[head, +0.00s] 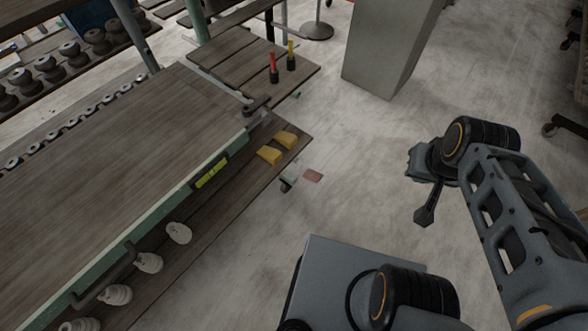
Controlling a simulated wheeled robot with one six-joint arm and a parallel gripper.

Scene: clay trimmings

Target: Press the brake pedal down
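A small dull-red flat pad (313,175), which looks like the brake pedal, is low by the floor near the middle of the head view. It sits just right of a small caster (286,186) with a pale housing, at the right side of the green-framed bench. Whether the pad is raised or pressed is too small to tell. My gripper (424,190) is in the air to the right of the pad, clearly apart from it. One dark finger points downward; the other is not clearly seen, so its opening cannot be told. Nothing shows held in it.
The bench (120,120) with a wooden top fills the left. Yellow wedges (270,155) and pale coiled pieces (149,263) lie on its lower shelf. A grey pedestal (388,45) stands at the back. Concrete floor (360,150) is clear between the pad and my gripper.

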